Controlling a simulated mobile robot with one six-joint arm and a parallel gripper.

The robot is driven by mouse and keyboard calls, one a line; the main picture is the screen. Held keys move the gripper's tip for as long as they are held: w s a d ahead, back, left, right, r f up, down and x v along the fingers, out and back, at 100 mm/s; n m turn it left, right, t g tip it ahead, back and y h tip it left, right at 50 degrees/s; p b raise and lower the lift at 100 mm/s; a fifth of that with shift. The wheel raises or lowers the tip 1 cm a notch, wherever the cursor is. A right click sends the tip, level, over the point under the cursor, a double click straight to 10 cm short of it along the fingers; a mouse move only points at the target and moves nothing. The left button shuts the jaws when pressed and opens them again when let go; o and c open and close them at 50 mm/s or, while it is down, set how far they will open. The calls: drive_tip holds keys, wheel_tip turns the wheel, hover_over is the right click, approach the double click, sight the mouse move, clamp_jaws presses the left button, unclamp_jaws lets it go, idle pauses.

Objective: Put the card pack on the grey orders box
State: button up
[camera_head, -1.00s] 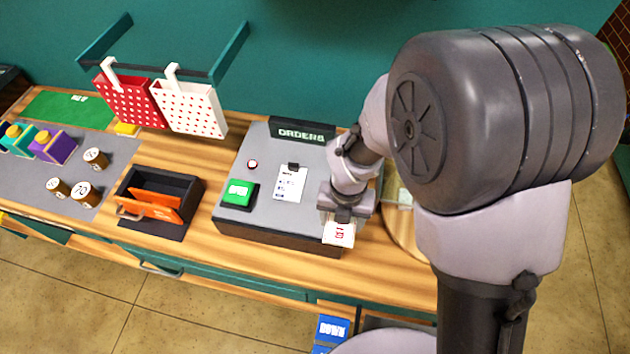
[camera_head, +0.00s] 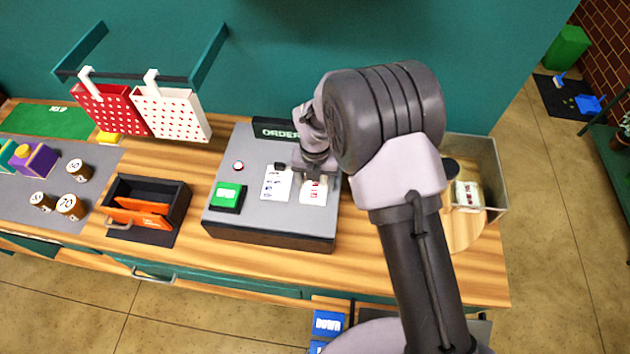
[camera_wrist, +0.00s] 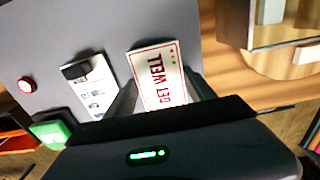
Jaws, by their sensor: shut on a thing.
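The grey orders box (camera_head: 262,222) stands on the wooden counter, with a dark sign at its back, a green button, a red button and a clipped white order slip (camera_head: 276,184) on its sloping top. My gripper (camera_head: 314,177) is over the right part of that top, shut on the white card pack (camera_head: 313,192). In the wrist view the card pack (camera_wrist: 158,72) shows red "GET WELL" lettering and sits between the two fingers, with the grey box top (camera_wrist: 95,25) behind it. I cannot tell whether the pack touches the top.
A black tray (camera_head: 168,222) with orange items lies left of the box. Red (camera_head: 108,110) and white (camera_head: 172,112) dotted bags hang from a rail behind. A grey bin (camera_head: 484,160) and a round wooden board (camera_head: 462,225) are at the right, beyond my arm.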

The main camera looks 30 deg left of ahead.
drive_tip(key=o, duration=1.4)
